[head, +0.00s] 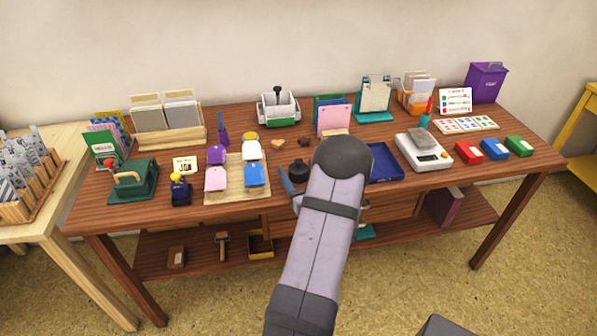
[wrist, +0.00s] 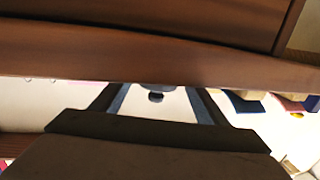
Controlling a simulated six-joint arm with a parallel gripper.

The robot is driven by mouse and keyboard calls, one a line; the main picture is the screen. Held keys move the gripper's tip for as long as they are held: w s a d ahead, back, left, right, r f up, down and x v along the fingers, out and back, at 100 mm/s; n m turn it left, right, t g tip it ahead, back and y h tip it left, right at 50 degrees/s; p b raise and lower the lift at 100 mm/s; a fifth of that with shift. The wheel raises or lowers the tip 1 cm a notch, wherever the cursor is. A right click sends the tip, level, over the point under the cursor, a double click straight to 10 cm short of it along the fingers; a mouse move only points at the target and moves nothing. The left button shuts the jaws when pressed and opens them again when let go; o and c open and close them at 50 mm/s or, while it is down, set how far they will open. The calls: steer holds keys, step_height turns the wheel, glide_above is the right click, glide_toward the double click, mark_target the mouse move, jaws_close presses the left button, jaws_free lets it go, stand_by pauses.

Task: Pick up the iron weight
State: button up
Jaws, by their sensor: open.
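The iron weight (head: 299,170) is a dark, round, knobbed piece standing on the brown table near the front edge, partly hidden by my arm in the head view. In the wrist view, which looks upside down, its dark knob (wrist: 156,97) shows between my two spread fingers. My gripper (wrist: 157,90) is open. In the head view only one blue-grey finger (head: 287,181) shows, just left of the weight; the rest is hidden behind my arm. I cannot tell whether the fingers touch the weight.
A wooden board (head: 236,192) with coloured pads lies to the left of the weight. A blue tray (head: 385,162) and a white scale (head: 424,155) with a grey block on it are to the right. Small brown pieces (head: 278,143) lie behind. The table's front edge is close.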

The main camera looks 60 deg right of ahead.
steer(key=shift+p+x, duration=0.45)
steer(key=shift+x, duration=2.15)
steer(key=shift+d+r, duration=0.1)
steer(key=shift+r, duration=0.1)
jaws_close()
steer(key=shift+d+r, duration=0.1)
steer(key=shift+r, duration=0.1)
